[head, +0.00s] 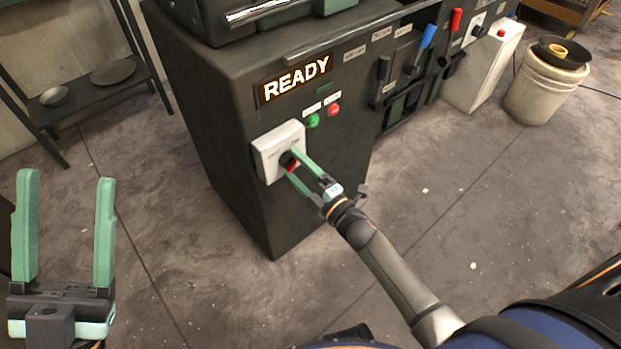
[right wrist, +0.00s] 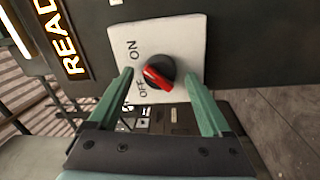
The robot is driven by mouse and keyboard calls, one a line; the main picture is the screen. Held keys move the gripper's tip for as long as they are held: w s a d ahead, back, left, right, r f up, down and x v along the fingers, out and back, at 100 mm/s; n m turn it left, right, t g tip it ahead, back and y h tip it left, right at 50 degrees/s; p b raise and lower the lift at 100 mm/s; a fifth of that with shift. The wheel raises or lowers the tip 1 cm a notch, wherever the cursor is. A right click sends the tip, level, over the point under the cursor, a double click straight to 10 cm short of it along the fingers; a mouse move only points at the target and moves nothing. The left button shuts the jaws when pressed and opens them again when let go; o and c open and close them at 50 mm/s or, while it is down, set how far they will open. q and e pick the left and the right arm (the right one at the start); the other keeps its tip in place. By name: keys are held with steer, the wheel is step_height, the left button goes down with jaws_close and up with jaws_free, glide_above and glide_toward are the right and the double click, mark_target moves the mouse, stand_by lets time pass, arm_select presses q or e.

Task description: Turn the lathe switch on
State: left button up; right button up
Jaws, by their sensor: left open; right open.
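The lathe switch is a round black knob with a red pointer bar (right wrist: 160,73) on a white plate (head: 268,147) on the dark cabinet's front. The plate is marked ON and OFF in the right wrist view, where the red bar lies slanted across the knob; I cannot tell which end points. My right gripper (head: 294,165) is open at the knob, with one green finger on each side of it. Whether the fingers touch it, I cannot tell. My left gripper (head: 67,178) is open and empty at the far left, away from the cabinet.
A display (head: 295,80) above the plate reads READY. Green (head: 313,121) and red (head: 334,110) buttons sit right of the plate's top. Blue (head: 428,36) and red (head: 456,20) levers are farther right. A bucket (head: 545,95) stands at right. The floor in front is clear.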

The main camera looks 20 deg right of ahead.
arm_select(q)
steer(key=w+y+p, duration=0.1)
steer(key=w+n+y+p, duration=0.1)
steer(key=shift+a+f+n+y, duration=0.2)
steer(key=shift+a+n+y, duration=0.05)
steer(key=shift+n+y, duration=0.05)
arm_select(e)
steer(key=v, duration=1.2)
arm_select(q)
steer(key=shift+s+r, duration=0.1)
steer(key=shift+t, duration=0.3)
arm_select(e)
steer(key=shift+r, duration=0.1)
